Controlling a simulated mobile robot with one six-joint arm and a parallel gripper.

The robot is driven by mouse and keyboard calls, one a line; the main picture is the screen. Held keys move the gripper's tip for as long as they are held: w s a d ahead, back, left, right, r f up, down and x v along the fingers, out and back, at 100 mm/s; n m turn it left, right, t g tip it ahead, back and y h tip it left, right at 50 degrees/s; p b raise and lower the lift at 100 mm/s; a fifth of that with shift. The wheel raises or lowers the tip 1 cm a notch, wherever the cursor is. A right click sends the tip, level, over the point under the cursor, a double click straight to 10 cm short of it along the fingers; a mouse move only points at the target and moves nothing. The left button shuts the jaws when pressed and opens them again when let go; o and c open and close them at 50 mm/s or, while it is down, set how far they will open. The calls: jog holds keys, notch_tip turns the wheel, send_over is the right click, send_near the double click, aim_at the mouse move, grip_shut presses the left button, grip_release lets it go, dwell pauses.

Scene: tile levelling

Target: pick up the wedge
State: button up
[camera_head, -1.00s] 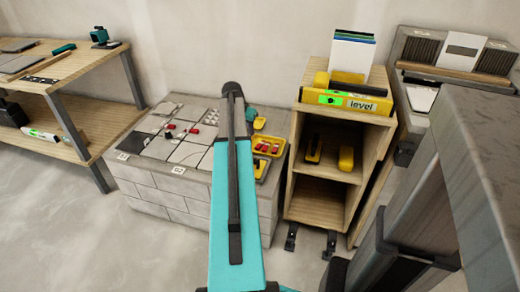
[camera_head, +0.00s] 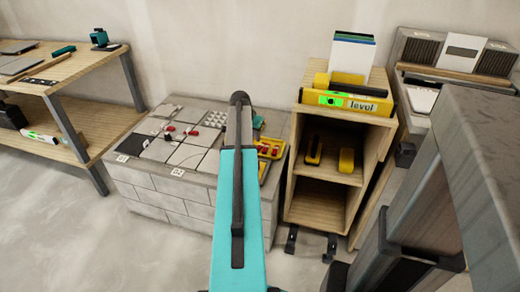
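Small red pieces, which look like wedges, lie in a yellow tray (camera_head: 279,146) at the right end of the tiled block. They are too small to make out in detail. More small red pieces (camera_head: 194,132) and white bits sit on the tile joints. I cannot tell which piece is the wedge of the task. My teal and dark arm rises from the bottom centre, in front of the block, and hides part of its right side. My gripper is not visible, so its place relative to the wedges cannot be seen.
The grey block (camera_head: 165,195) carries light and dark tiles. Right of it stands a wooden cabinet (camera_head: 325,195) with a yellow level (camera_head: 350,102) on top and yellow tools inside. A wooden workbench (camera_head: 85,75) with tools is at left. The floor (camera_head: 60,240) in front is clear.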

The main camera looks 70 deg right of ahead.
aim_at(258, 148)
jog(key=shift+x, duration=1.85)
jog(key=shift+f, duration=0.1)
jog(key=shift+b+x, duration=0.8)
jog(key=shift+x, duration=1.75)
jog(key=shift+a, duration=0.1)
grip_shut()
